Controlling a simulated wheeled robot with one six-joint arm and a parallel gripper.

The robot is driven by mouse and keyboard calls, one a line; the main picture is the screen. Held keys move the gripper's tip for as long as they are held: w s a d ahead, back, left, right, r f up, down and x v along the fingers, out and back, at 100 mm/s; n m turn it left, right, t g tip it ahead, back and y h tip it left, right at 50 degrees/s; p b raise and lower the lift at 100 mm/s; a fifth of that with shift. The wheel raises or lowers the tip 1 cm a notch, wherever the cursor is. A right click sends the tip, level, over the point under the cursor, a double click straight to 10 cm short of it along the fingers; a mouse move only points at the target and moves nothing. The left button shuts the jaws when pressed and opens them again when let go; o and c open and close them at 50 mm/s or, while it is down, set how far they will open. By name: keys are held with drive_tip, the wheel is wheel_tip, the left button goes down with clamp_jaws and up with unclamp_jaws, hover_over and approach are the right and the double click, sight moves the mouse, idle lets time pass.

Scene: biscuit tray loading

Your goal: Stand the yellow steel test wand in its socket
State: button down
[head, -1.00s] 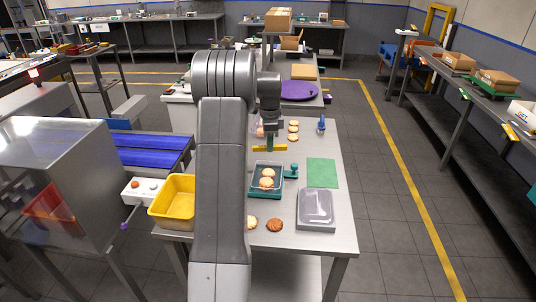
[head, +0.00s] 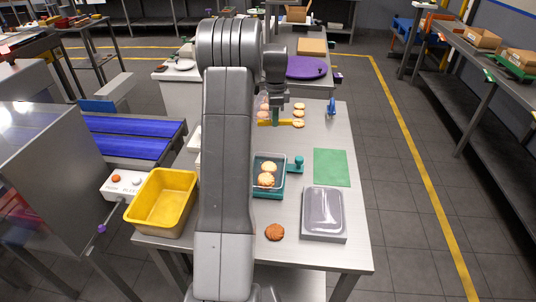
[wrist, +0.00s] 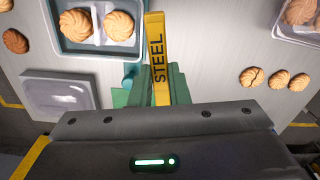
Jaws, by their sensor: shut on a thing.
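My gripper (head: 275,122) is shut on the yellow steel test wand (head: 290,123), above the table beyond the biscuit tray. In the head view the wand lies level, crosswise. In the wrist view the wand (wrist: 155,45) shows the word STEEL between the green fingers (wrist: 160,88); its lower end is hidden by the gripper. A teal fixture (head: 297,164), which looks like the socket, stands at the right side of the teal tray (head: 268,194), apart from the wand. In the wrist view it is mostly hidden behind the fingers.
The tray holds biscuits. A yellow bin (head: 161,202) stands at left, a clear-lidded box (head: 324,212) at front right, a green mat (head: 330,167) at right. Loose biscuits (head: 299,106) lie near the gripper, and a blue-handled item (head: 331,108) stands right of them. Table between is clear.

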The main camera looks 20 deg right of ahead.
sight(274, 151)
drive_tip(key=f+b, duration=0.1)
drive_tip(key=f, duration=0.6)
drive_tip(key=f+b, duration=0.2)
drive_tip(key=f, duration=0.6)
drive_tip(key=shift+w+d+f, duration=0.1)
drive_tip(key=shift+w+f, duration=0.1)
drive_tip(key=c, duration=1.8)
unclamp_jaws()
drive_tip(key=shift+f, duration=0.2)
drive_tip(key=shift+o, duration=0.6)
drive_tip(key=shift+r, duration=0.1)
